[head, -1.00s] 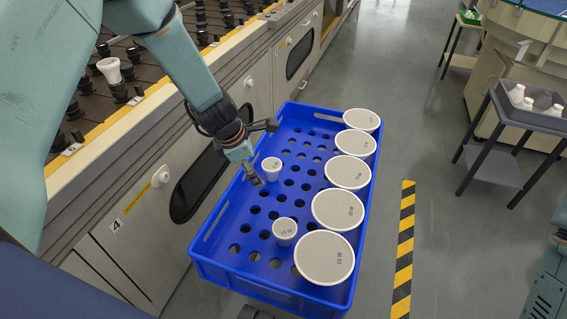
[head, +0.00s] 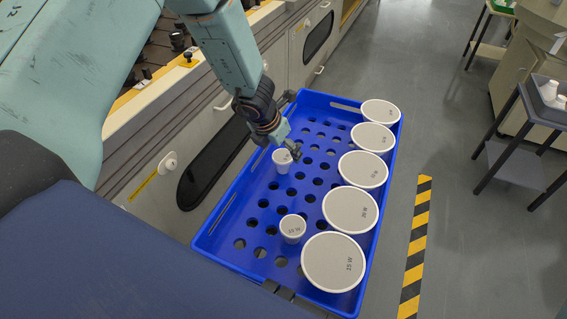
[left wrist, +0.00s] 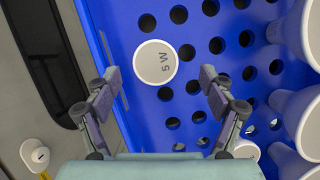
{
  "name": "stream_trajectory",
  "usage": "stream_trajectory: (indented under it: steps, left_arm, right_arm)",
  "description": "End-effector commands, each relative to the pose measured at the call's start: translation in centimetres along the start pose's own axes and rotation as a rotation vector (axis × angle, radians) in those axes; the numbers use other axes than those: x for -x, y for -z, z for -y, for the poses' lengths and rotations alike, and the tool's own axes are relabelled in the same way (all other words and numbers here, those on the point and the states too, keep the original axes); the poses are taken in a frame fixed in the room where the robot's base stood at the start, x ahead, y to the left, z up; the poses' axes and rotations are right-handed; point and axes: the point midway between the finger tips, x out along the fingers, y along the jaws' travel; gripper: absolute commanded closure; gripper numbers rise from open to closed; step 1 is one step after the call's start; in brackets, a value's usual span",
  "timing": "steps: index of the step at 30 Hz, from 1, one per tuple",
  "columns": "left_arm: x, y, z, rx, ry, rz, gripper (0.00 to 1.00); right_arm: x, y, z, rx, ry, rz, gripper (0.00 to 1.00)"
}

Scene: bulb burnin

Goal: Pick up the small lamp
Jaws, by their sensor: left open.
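Two small white lamps stand in a blue crate. The farther small lamp (head: 283,160) is just below my left gripper (head: 291,149) in the head view. In the left wrist view the small lamp (left wrist: 155,62), marked 5 W, stands slightly beyond and between the fingertips of my open left gripper (left wrist: 160,76). No finger visibly touches it. The nearer small lamp (head: 292,228) stands apart, closer to the crate's near end. My right gripper is not in view.
The blue crate (head: 222,219) has a perforated floor. Several larger white lamps (head: 350,209) line its right side. A grey machine front (head: 150,160) runs along its left. A striped strip (head: 416,245) marks the floor on the right, beside a grey side table (head: 505,160).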

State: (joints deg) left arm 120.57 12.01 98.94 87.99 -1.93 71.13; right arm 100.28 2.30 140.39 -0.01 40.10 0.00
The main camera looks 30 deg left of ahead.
Motion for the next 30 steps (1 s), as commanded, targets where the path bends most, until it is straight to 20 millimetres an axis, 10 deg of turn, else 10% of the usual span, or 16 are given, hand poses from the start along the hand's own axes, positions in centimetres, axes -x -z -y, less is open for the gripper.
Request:
stream_trajectory:
  steps: [10, 20, 30]
  left_arm:
    - [-4.7, -0.2, -0.7, -0.005, 0.001, 0.000, 0.18]
    - [-5.3, -0.5, -0.7, -0.005, 0.001, 0.001, 0.18]
    - [-5.2, -0.5, -0.7, -0.005, 0.001, 0.001, 0.47]
  right_arm:
    - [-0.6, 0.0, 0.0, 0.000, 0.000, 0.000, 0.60]
    - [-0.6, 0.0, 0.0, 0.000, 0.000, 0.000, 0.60]
    - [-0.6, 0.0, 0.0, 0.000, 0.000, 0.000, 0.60]
